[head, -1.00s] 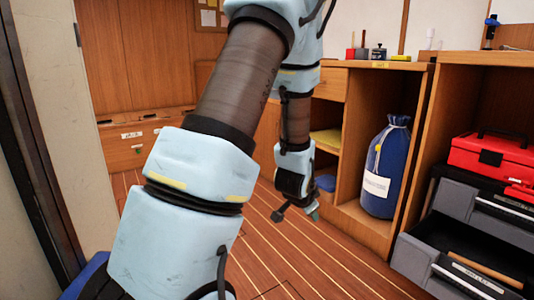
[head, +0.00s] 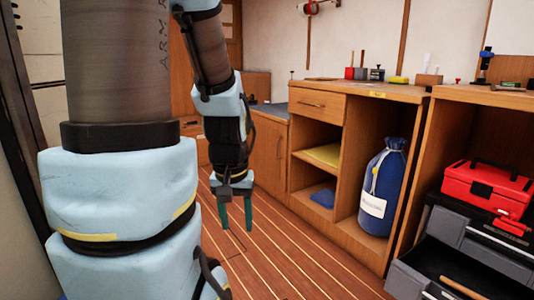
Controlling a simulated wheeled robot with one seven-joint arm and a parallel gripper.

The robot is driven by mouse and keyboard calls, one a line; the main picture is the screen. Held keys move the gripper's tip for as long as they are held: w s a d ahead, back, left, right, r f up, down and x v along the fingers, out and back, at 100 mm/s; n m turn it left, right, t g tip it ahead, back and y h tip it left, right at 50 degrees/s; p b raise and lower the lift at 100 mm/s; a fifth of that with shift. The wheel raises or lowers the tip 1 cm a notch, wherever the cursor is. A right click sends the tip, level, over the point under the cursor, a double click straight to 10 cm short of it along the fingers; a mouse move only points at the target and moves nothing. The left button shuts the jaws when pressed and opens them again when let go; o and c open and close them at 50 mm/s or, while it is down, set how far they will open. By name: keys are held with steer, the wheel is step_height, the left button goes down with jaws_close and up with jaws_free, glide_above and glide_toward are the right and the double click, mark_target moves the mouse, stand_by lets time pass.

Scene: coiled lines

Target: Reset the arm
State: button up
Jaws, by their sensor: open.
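My gripper (head: 237,216) hangs in the middle of the head view, below my bent arm. Its two green fingers point down and stand apart with nothing between them. It is above the striped wooden floor, to the left of the open cabinet, and touches nothing that I can see.
A wooden cabinet (head: 362,91) with open compartments stands to the right. It holds a blue bag (head: 386,170) with a white label and a folded blue cloth (head: 322,198). A red toolbox (head: 487,186) sits on grey drawers (head: 480,237), one pulled open. The floor (head: 290,262) is clear.

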step_height(320, 180, up, 30)
steer(key=p, duration=2.8)
